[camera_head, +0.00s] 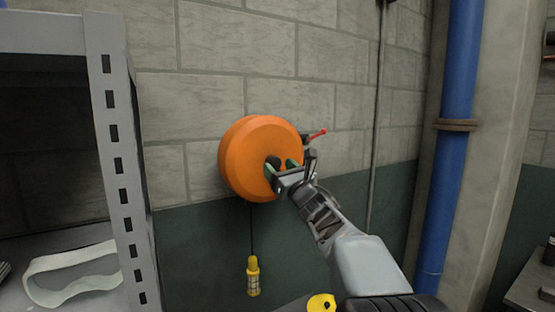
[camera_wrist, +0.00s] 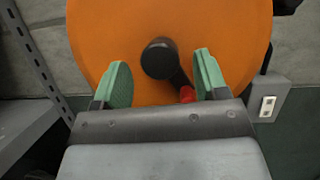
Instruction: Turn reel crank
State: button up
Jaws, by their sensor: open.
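The orange reel (camera_head: 250,150) is mounted on the block wall and fills the upper part of the wrist view (camera_wrist: 110,30). Its crank (camera_wrist: 159,58) has a dark round hub at the middle of the reel and a dark arm slanting down to the right. A red knob (camera_wrist: 187,94) is at the arm's end, partly hidden behind my gripper's body. My gripper (camera_head: 281,164) is open in front of the reel's face, with green finger pads. In the wrist view, the hub and knob appear between the fingers (camera_wrist: 160,75), the knob nearer the right one. Contact cannot be told.
A yellow lamp-like piece (camera_head: 253,277) hangs on a cord below the reel. A grey metal shelf (camera_head: 115,150) stands at the left. A red-tipped lever (camera_head: 317,135) shows right of the reel. A blue pipe (camera_head: 450,150) runs down the wall at the right.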

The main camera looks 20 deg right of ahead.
jog(key=shift+x, duration=0.8)
jog(key=shift+c, duration=0.4)
jog(key=c, duration=0.8)
jog(key=shift+c, duration=0.2)
jog(key=shift+f+m+b, duration=0.15)
jog(key=shift+m+b, duration=0.2)
jog(key=shift+m, duration=0.05)
